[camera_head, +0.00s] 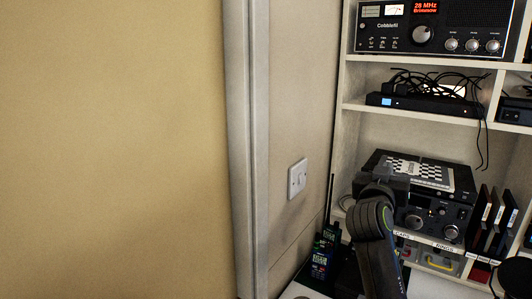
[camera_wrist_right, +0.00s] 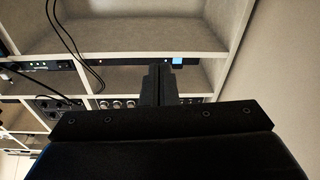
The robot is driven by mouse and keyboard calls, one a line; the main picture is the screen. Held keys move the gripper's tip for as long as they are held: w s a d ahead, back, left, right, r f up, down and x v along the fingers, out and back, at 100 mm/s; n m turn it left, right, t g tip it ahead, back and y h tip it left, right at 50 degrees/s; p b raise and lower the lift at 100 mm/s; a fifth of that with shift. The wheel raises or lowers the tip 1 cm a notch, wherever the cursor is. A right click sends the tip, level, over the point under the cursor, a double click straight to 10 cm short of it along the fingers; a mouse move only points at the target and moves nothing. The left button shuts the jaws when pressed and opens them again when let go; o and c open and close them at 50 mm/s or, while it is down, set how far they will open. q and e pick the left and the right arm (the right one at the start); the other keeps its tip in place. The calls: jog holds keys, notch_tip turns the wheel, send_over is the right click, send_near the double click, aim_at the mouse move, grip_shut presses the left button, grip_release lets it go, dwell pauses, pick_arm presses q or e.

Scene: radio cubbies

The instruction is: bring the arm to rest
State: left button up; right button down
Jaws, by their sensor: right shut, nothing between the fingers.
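My right arm (camera_head: 374,232) rises from the bottom of the head view, in front of the lower cubbies. Its gripper (camera_head: 384,172) is at the top of the arm, in front of a dark radio with a checkered top (camera_head: 415,171). In the right wrist view the gripper's two dark fingers (camera_wrist_right: 158,84) stand together, shut with nothing between them. Shelf boards (camera_wrist_right: 140,56) show beyond them. My left gripper is in neither view.
White shelving (camera_head: 405,107) fills the right side, with a large radio (camera_head: 425,27) on top and a flat box with tangled cables (camera_head: 425,101) below. Handheld radios (camera_head: 322,249) stand at the lower left of the shelves. A light switch (camera_head: 297,179) is on the wall.

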jog(key=s+d+f+n+g+y, duration=0.1)
jog(key=s+d+f+g, duration=0.1)
jog(key=s+f, duration=0.5)
jog(key=s+d+f+g+y, duration=0.15)
jog(key=s+f, duration=0.25)
jog(key=f, duration=0.8)
jog(key=s+d+f+n+g+y, duration=0.1)
jog(key=s+d+f+g+y, duration=0.15)
jog(key=s+f, duration=0.45)
jog(key=s+a+f+n+g+y, duration=0.1)
jog(key=s+f+g, duration=0.1)
jog(key=s+f, duration=0.5)
jog(key=s+a+f+n+g+y, duration=0.1)
jog(key=s+f+g, duration=0.15)
jog(key=s, duration=0.85)
jog(key=s+a+f+g+y, duration=0.1)
jog(key=s+a+f+g, duration=0.15)
jog(key=s+f, duration=0.45)
notch_tip(320, 180, down, 23)
jog(key=s+d+g+p, duration=0.1)
jog(key=s+d, duration=0.1)
jog(key=d, duration=0.1)
jog(key=s+a+f+g+y, duration=0.1)
jog(key=s+f, duration=1.2)
jog(key=s, duration=0.2)
jog(key=shift+a+f+p, duration=0.3)
jog(key=shift+a+p, duration=0.1)
